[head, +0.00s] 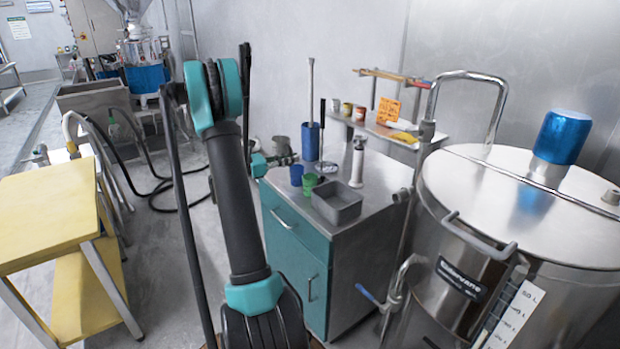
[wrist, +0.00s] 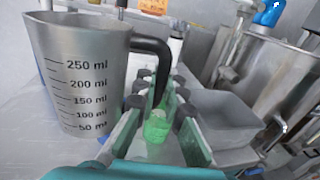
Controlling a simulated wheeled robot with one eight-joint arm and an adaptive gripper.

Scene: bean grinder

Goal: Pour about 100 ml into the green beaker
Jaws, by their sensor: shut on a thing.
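A metal measuring jug (wrist: 85,75) with marks from 50 to 250 ml fills the left of the wrist view. My gripper (wrist: 160,92) is shut on its black handle (wrist: 152,48). The jug looks about upright; its contents cannot be seen. The green beaker (wrist: 156,128) shows between my fingers, beyond them, partly hidden. In the head view the green beaker (head: 310,184) stands on the metal cabinet top (head: 378,172). There my gripper (head: 268,160) and a grey shape that looks like the jug (head: 281,145) are small, left of the beaker.
A dark blue cup (head: 296,174) stands close to the green beaker, with a grey tray (head: 338,208) to its right. A tall blue container (head: 310,140) and a white cylinder (head: 357,163) stand behind. A large steel tank (head: 540,215) is at right, a yellow table (head: 50,215) at left.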

